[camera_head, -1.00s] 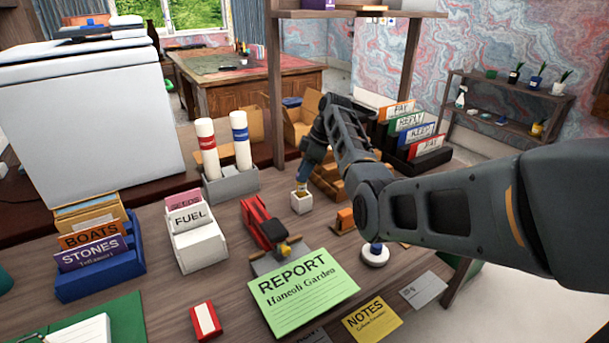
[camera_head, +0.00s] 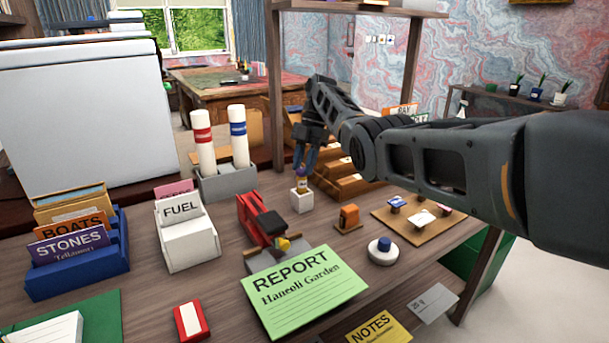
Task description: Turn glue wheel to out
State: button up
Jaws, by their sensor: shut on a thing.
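A small glue stick (camera_head: 302,185) with a pale label and a purple part stands upright in a white square holder (camera_head: 301,200) near the middle of the desk. My gripper (camera_head: 304,168) reaches down over it from above, its fingers closed at its top end. The glue wheel is too small and too covered by my fingers to tell apart, so I cannot tell how it is turned.
A red stapler (camera_head: 258,222) and a green report sheet (camera_head: 303,290) lie in front. A grey holder with two tubes (camera_head: 228,184) stands left, wooden trays (camera_head: 345,182) right behind. An orange item (camera_head: 347,218), a round white stamp (camera_head: 383,252) and a corkboard (camera_head: 437,228) lie to the right.

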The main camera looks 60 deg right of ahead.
jog(key=shift+w+f+n+g+b, duration=0.15)
jog(key=shift+n+g+b, duration=0.65)
jog(key=shift+n+b, duration=0.95)
jog(key=shift+n, duration=0.25)
jog(key=o, duration=1.1)
jog(key=shift+c, duration=0.2)
